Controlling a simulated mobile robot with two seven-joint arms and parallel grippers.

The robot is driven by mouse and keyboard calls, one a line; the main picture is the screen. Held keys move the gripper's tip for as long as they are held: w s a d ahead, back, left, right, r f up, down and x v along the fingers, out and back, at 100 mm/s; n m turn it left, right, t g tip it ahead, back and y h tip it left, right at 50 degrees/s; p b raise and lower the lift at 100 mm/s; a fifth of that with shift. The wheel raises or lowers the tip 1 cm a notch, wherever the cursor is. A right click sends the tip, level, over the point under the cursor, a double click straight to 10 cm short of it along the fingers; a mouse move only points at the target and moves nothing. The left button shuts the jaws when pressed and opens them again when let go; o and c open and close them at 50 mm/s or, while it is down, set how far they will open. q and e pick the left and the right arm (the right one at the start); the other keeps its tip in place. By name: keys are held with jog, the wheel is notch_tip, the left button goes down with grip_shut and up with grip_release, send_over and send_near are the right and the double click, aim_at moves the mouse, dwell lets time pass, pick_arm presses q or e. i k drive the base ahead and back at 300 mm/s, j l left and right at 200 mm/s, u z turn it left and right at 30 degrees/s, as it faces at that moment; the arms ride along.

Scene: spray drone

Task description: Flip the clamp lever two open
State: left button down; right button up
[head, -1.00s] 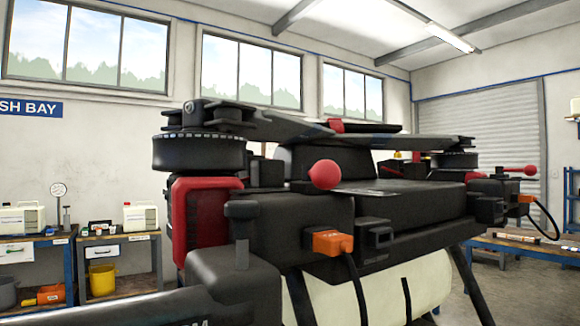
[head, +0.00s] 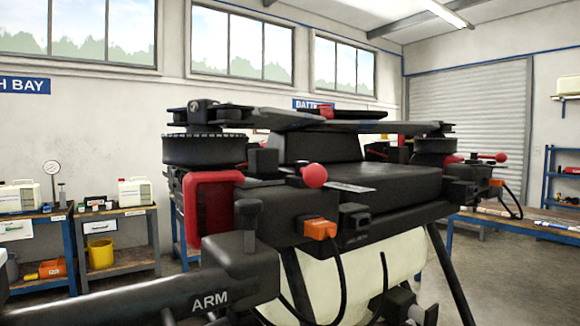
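The black spray drone (head: 385,185) fills the middle of the head view, with a pale tank (head: 340,275) under its body. A lever with a red ball knob (head: 314,176) is on its near side, the knob pointing toward me. A second red-knobbed lever (head: 500,157) sticks out sideways at the far right corner. No number shows on either, so I cannot tell which is lever two. A black boom marked ARM (head: 210,299) runs from the lower left to a joint block by the near corner. Neither of my grippers can be made out.
An orange plug (head: 320,228) with a hanging black cable sits below the near knob. Benches with boxes (head: 118,225) stand along the left wall. A blue-framed bench (head: 520,225) stands at the right. A dark box-like part (head: 400,303) at the bottom edge is unclear.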

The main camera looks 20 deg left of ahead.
aim_at(314, 175)
jog(key=k+l+u, duration=0.15)
jog(key=k+l, duration=0.25)
jog(key=l, duration=0.15)
jog(key=k+l+u, duration=0.1)
jog(key=k+l, duration=0.3)
jog(key=l, duration=0.1)
